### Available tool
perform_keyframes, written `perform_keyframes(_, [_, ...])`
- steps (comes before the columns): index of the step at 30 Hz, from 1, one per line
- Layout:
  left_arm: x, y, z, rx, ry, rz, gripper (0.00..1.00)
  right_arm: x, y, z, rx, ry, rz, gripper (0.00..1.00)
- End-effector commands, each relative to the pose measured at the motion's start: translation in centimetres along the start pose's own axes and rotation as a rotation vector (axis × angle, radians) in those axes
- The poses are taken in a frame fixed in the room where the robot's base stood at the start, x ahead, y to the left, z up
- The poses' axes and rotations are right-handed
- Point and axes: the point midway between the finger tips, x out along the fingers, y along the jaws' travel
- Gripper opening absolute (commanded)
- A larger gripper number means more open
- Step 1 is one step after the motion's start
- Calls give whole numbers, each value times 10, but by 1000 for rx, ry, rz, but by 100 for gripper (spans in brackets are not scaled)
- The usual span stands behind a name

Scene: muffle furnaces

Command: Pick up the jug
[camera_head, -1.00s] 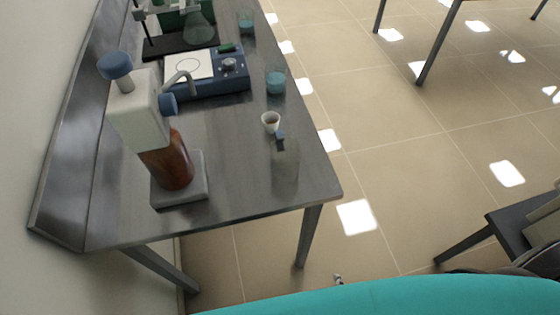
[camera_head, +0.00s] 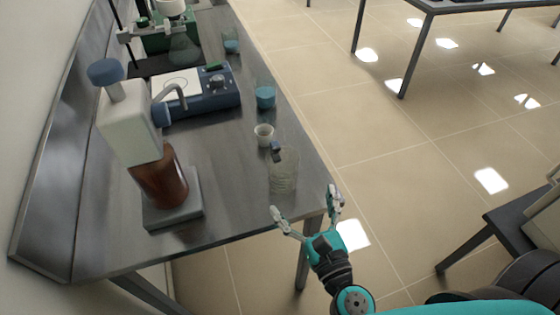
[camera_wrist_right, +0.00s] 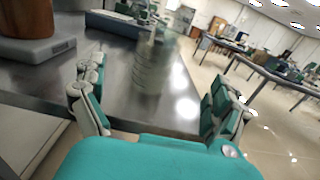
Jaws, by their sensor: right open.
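The jug (camera_head: 284,172) is a clear, see-through ribbed vessel with a small dark blue part at its top. It stands upright near the right front corner of the steel table. It also shows, blurred, in the right wrist view (camera_wrist_right: 153,68). My right gripper (camera_head: 306,202) is open and empty, just in front of the table's front edge and short of the jug. In the right wrist view the spread fingers (camera_wrist_right: 158,100) have the jug beyond and between them. My left gripper is not in view.
On the steel table (camera_head: 235,200) stand a brown bottle with a white dispenser (camera_head: 162,185), a small white cup (camera_head: 264,134), a blue-filled beaker (camera_head: 265,97) and a blue stirrer (camera_head: 222,95). Floor between is clear.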

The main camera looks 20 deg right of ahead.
Motion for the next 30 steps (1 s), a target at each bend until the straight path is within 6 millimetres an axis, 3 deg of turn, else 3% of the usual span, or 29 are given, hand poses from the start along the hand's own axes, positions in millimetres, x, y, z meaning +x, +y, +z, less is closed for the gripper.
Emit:
perform_keyframes(1, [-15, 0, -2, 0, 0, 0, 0, 13, 0, 9, 1, -4, -2, 99])
perform_keyframes(9, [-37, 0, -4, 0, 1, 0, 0, 68, 0, 5, 2, -1, 0, 99])
perform_keyframes(17, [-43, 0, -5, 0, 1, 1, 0, 88, 0, 3, 3, 0, 1, 99])
perform_keyframes(23, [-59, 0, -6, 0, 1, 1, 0, 115, 3, 12, 5, 0, 0, 99])
perform_keyframes(30, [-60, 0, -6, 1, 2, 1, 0, 136, 3, 7, 4, 1, 1, 99])
